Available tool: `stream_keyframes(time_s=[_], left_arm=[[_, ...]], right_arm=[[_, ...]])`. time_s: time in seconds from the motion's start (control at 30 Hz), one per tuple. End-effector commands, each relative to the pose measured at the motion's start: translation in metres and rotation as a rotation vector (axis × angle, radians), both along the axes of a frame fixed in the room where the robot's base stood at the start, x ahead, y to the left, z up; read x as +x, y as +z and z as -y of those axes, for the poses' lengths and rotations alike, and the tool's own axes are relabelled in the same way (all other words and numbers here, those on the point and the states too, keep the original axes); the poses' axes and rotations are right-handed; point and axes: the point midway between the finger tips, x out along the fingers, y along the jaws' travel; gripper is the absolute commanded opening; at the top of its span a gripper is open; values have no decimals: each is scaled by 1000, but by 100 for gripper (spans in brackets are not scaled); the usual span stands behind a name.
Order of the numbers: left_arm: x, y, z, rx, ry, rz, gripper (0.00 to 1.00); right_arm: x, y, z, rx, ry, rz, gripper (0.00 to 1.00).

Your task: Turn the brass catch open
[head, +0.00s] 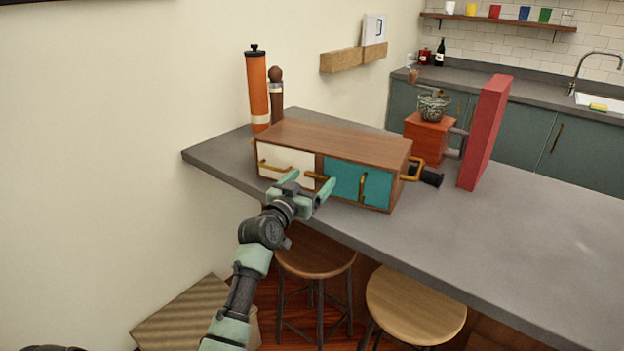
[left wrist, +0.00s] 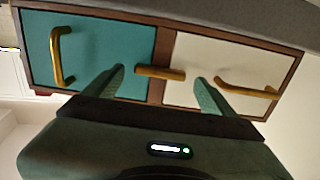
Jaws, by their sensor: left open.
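A wooden cabinet (head: 345,142) stands on the grey counter, with a white door (head: 285,163) on the left and a teal door (head: 345,180) on the right. The brass catch (head: 316,176) lies horizontal across the divider between the doors. In the left wrist view, where the doors appear swapped, the brass catch (left wrist: 160,73) spans the divider. My left gripper (head: 309,182) is open in front of it. In the left wrist view its fingertips (left wrist: 160,75) sit on either side of the catch; contact cannot be told. My right gripper is out of view.
An orange mill (head: 257,90) and a brown mill (head: 276,98) stand behind the cabinet's left end. A red grinder (head: 428,135), a tall red block (head: 485,132) and a black cylinder (head: 431,177) are to the right. Two stools (head: 415,305) stand below the counter, whose right part is clear.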

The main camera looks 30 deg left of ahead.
Motion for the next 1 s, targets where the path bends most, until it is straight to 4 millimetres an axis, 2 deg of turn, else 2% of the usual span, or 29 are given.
stream_keyframes(time_s=[0.1, 0.33, 0.37, 0.5, 0.57, 0.6, 1.0], left_arm=[[6, 0, -1, -1, -1, -1, 85], [7, 0, -1, 0, -1, 0, 85], [7, 0, -1, 0, -1, 0, 83], [7, 0, -1, 0, -1, -1, 44], [7, 0, -1, 0, -1, -1, 27], [7, 0, -1, 0, -1, -1, 23], [7, 1, -1, -88, -1, 10, 23]], right_arm=[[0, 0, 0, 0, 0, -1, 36], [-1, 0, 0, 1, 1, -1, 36], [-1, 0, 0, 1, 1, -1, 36], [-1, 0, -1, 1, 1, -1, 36], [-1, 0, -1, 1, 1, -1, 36], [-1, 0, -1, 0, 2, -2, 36], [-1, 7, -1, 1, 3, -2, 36]])
